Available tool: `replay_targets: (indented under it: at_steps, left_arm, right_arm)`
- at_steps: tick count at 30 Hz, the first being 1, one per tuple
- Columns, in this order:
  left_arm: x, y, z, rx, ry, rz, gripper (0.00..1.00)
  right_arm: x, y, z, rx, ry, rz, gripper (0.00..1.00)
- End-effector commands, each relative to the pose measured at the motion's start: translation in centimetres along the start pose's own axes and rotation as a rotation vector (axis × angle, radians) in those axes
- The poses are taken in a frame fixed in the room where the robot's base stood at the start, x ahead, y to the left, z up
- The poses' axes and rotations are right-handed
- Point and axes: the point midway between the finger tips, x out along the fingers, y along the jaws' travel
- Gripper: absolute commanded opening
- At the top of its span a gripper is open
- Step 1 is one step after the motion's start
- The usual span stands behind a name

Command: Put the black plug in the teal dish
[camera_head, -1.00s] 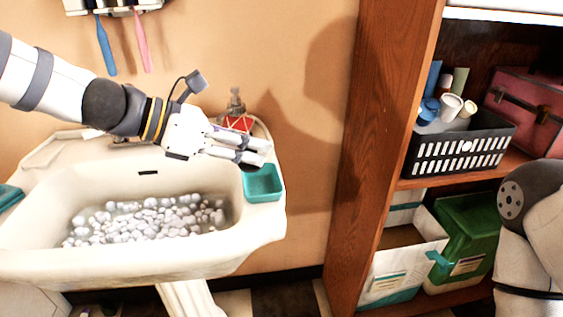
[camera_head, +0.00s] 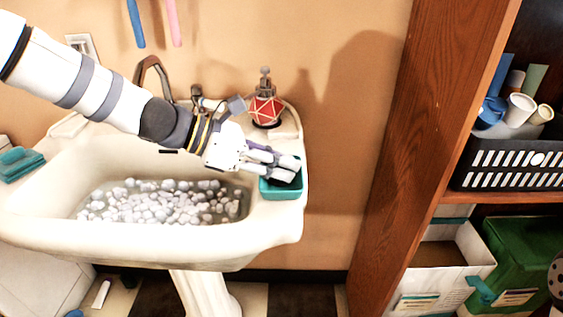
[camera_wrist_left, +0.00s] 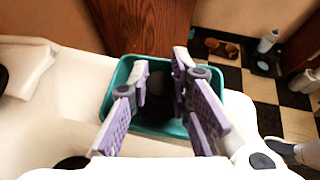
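The teal dish (camera_head: 281,195) sits on the right rim of the basin. My left gripper (camera_head: 285,170) reaches down over it from the left, fingertips at its opening. In the left wrist view the two purple-padded fingers (camera_wrist_left: 161,78) stand over the dish (camera_wrist_left: 111,97), with the dark plug (camera_wrist_left: 157,97) filling the gap between them. They look shut on it. In the head view the plug shows only as a dark patch under the fingers. Whether it touches the dish floor cannot be told.
The white basin (camera_head: 45,225) holds pale pebbles (camera_head: 165,203). A red patterned soap bottle (camera_head: 266,105) stands behind the dish, near the tap. A wooden shelf (camera_head: 425,130) with a black basket (camera_head: 510,165) and boxes stands to the right.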

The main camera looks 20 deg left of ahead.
Motion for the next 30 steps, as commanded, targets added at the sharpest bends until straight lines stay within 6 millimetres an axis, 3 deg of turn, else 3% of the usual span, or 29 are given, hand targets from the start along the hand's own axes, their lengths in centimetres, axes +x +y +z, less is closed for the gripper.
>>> replay_targets:
  at_steps: [3,12,14,24,30]
  left_arm:
    - [0.0,0.0,0.0,0.0,0.0,0.0,0.39]
    - [-0.2,0.0,0.4,0.001,-0.001,0.001,0.39]
    - [-1.2,0.1,0.5,0.003,-0.002,0.004,0.39]
    - [-10.1,-0.1,0.9,0.008,-0.007,0.006,0.39]
    - [-12.1,0.0,0.4,0.002,-0.002,0.0,0.39]
  right_arm:
    - [0.0,0.0,0.0,0.0,0.0,0.0,0.4]
    - [-0.1,0.0,0.0,0.0,0.002,0.0,0.4]
    - [-0.5,0.0,-0.2,0.0,0.012,0.0,0.4]
    - [-3.6,-0.1,-1.9,0.001,0.1,-0.005,0.4]
    - [-4.1,-0.1,-2.1,0.001,0.114,-0.005,0.4]
